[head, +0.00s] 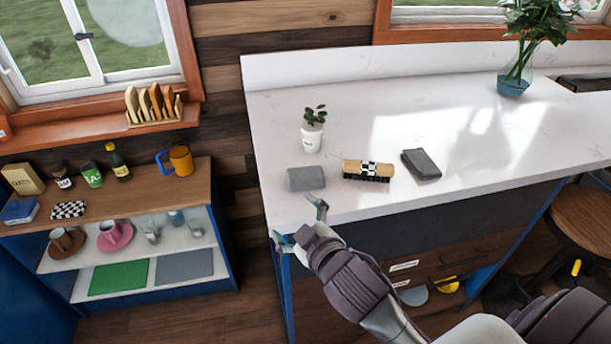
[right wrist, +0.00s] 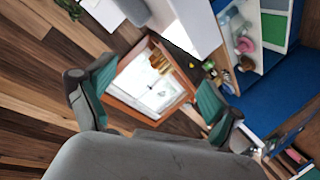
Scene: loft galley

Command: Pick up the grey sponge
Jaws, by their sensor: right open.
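The grey sponge (head: 306,178) lies on the white counter (head: 330,110) near its front left corner, in the head view. My right gripper (head: 299,221) is at the counter's front left edge, just in front of the sponge. Its two fingers are spread apart, with nothing between them. The open fingers also show in the right wrist view (right wrist: 152,92), with the window far behind them. The sponge cannot be clearly made out in that view. My left gripper is in neither view.
A brush (head: 367,170) and a dark grey wallet-like item (head: 421,164) lie right of the sponge. A small potted plant (head: 313,132) stands behind it. A glass vase (head: 514,78) is at the back right. A low shelf (head: 140,190) stands left, across a gap.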

